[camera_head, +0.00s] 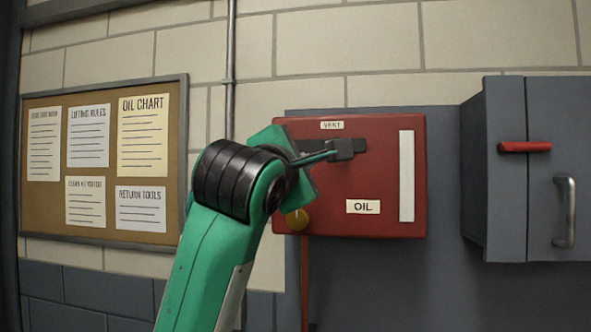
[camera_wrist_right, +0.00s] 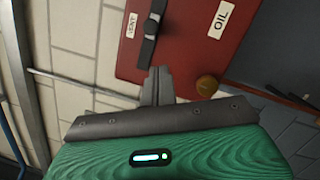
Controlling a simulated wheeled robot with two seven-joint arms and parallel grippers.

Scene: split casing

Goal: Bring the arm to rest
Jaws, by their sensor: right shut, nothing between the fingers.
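My right gripper (camera_head: 333,154) is on the green arm that rises from the bottom in the head view. Its fingers point right, in front of the red oil box (camera_head: 300,127). In the right wrist view the grey fingers (camera_wrist_right: 158,72) are shut together, with nothing between them. Their tips appear close to the end of the dark vent slot (camera_wrist_right: 146,52); I cannot tell whether they touch the box.
A yellow knob (camera_head: 297,219) is low on the box's left. A grey cabinet (camera_head: 489,170) with a red handle (camera_head: 524,147) stands at right. A notice board (camera_head: 55,215) and a vertical pipe (camera_head: 231,60) are on the wall at left.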

